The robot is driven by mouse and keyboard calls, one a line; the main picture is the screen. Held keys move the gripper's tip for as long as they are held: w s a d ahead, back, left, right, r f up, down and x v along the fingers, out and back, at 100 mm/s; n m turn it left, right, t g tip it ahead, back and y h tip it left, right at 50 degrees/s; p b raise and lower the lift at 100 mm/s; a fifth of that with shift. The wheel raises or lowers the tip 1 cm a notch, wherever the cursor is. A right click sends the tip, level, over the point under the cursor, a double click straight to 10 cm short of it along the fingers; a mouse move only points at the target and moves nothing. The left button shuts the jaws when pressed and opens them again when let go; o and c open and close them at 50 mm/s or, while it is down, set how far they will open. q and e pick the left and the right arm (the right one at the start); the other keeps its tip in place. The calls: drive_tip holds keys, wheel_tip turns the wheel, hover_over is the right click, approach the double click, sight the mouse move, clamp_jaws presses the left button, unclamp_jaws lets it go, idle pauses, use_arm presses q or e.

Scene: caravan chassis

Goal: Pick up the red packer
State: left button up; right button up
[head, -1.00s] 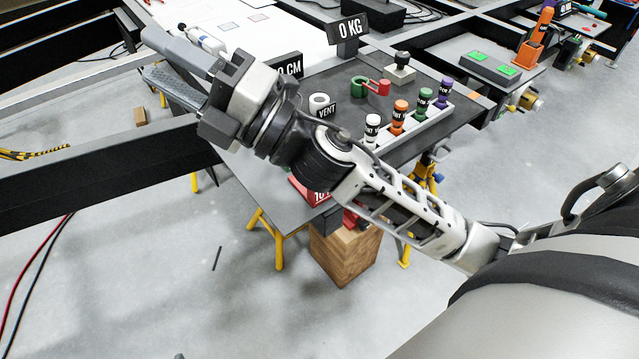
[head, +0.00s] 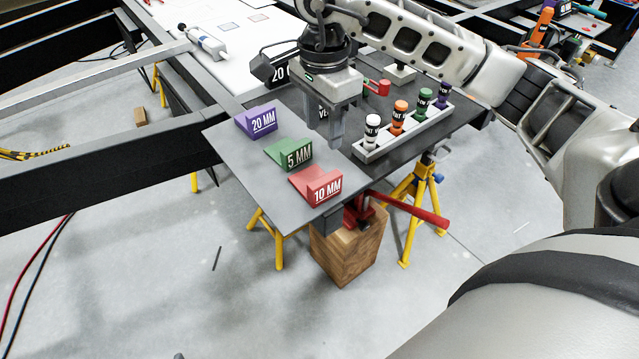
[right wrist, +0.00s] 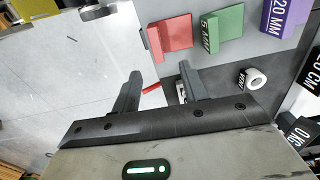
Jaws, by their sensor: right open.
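The red packer (head: 318,186), a wedge-like block marked 10 MM, lies at the near corner of the dark table (head: 255,178). In the right wrist view the red packer (right wrist: 172,35) shows beyond the fingertips, toward the top. My right gripper (head: 325,132) points down over the table, behind the red packer and apart from it. Its two fingers (right wrist: 160,76) are spread with nothing held between them. A green 5 MM packer (head: 288,152) and a purple 20 MM packer (head: 256,121) lie in a row with the red one. My left gripper is out of view.
A rack (head: 400,137) of labelled bottles with coloured caps stands right of my right gripper. A red-handled clamp (head: 410,207) and a wooden block (head: 347,247) are at the table's near edge. A black chassis beam (head: 100,160) runs along the left.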

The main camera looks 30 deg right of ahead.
sight(325, 179)
wheel_tip(325, 179, down, 8)
drive_tip(key=shift+r, duration=0.25)
drive_tip(key=f, duration=0.2)
drive_tip(key=f+p, duration=0.1)
drive_tip(key=f, duration=0.2)
drive_tip(key=shift+s+f, duration=0.3)
drive_tip(key=shift+s, duration=0.1)
clamp_jaws()
